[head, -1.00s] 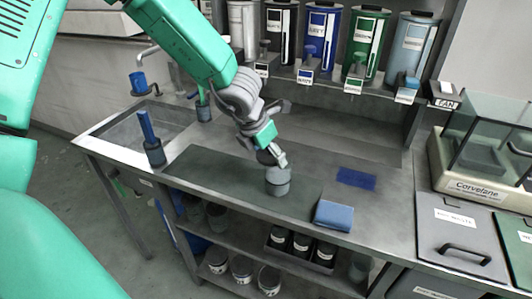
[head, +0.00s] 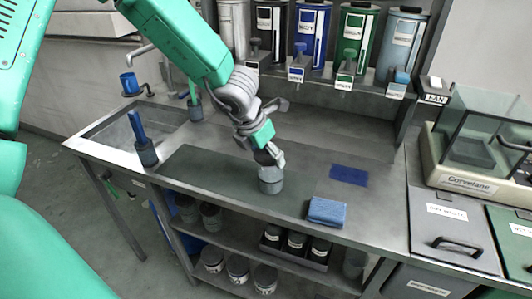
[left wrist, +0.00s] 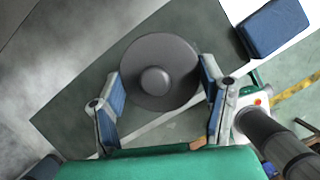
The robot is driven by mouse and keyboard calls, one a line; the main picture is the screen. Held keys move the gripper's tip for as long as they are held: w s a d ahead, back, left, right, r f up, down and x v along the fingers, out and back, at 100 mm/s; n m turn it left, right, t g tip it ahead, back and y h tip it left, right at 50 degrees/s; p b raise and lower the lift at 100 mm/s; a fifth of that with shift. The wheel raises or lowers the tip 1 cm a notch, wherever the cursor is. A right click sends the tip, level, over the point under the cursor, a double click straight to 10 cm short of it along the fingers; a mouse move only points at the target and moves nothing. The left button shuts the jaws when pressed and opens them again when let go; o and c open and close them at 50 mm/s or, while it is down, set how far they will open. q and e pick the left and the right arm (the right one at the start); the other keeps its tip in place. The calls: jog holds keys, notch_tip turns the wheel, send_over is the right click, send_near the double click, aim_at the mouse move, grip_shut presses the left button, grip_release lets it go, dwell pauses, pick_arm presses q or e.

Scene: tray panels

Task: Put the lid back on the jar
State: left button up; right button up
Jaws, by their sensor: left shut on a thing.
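The jar (head: 270,186) is a small grey cylinder standing on the dark strip of the bench in the head view. My left gripper (head: 271,164) reaches down to its top from above. In the left wrist view the lid (left wrist: 172,58) is a round dark grey disc with a knob in its middle. The two blue-padded fingers are on opposite sides of the lid's rim, shut on it. The lid hides the jar beneath it in that view. I cannot tell whether the lid sits fully on the jar. My right gripper is not in view.
A blue sponge (head: 327,211) lies near the front edge, with a flat blue cloth (head: 349,175) behind it. Several canisters (head: 356,40) line the back. A glass-topped scale (head: 480,150) is at right.

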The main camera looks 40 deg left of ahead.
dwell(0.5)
pick_arm(q)
jog(key=shift+d, duration=0.35)
jog(key=o, duration=1.6)
jog(key=shift+a+r, duration=0.1)
jog(key=shift+r, duration=0.05)
jog(key=shift+r+p, duration=3.45)
jog(key=shift+p, duration=0.15)
grip_shut()
